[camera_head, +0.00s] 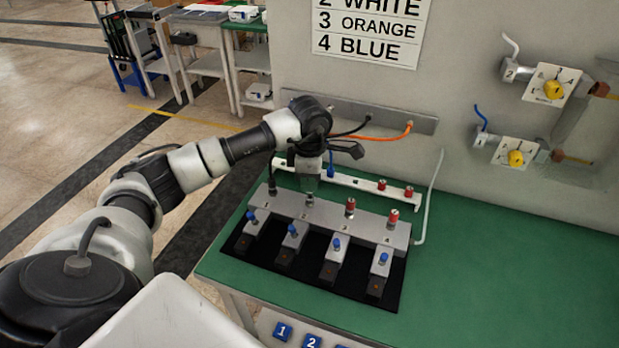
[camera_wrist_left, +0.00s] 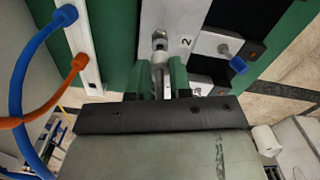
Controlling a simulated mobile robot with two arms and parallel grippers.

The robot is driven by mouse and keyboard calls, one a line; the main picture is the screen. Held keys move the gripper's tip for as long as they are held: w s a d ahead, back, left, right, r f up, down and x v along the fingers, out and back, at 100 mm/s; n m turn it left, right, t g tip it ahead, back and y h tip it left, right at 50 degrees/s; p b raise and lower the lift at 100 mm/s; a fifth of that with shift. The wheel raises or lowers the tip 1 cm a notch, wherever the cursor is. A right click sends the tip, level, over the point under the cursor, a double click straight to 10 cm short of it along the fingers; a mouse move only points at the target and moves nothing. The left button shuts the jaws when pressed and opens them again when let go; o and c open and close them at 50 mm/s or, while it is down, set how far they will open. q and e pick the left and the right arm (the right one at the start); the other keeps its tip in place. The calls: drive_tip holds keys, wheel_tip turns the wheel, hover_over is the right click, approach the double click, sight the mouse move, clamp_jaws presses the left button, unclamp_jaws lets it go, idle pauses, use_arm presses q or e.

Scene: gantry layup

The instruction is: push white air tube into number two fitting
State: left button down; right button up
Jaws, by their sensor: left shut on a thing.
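My left gripper (camera_head: 309,192) points down over the number two fitting (camera_wrist_left: 160,42) on the grey manifold block (camera_head: 325,217). In the left wrist view the green-padded fingers (camera_wrist_left: 160,84) are shut on a short pale piece, the white air tube (camera_wrist_left: 158,68). Its end is at or just by the fitting, beside the printed "2". I cannot tell whether it is seated. In the head view my gripper mostly hides the tube and fitting. My right gripper is not in view.
Red-capped fittings (camera_head: 350,207) stand to the right on the block. A white rail (camera_head: 340,180) runs behind it. Blue (camera_wrist_left: 40,45) and orange tubes (camera_wrist_left: 62,93) hang nearby. A pale line (camera_head: 430,195) runs by the block's right end. Green bench (camera_head: 490,260) is clear at right.

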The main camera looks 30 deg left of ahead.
use_arm(q)
drive_tip(key=shift+f+b, duration=0.8)
drive_tip(key=shift+f, duration=0.3)
drive_tip(key=c, duration=1)
unclamp_jaws()
drive_tip(key=shift+o, duration=0.2)
wheel_tip(320, 180, up, 11)
drive_tip(key=shift+f+b, duration=0.1)
drive_tip(key=shift+b, duration=0.8)
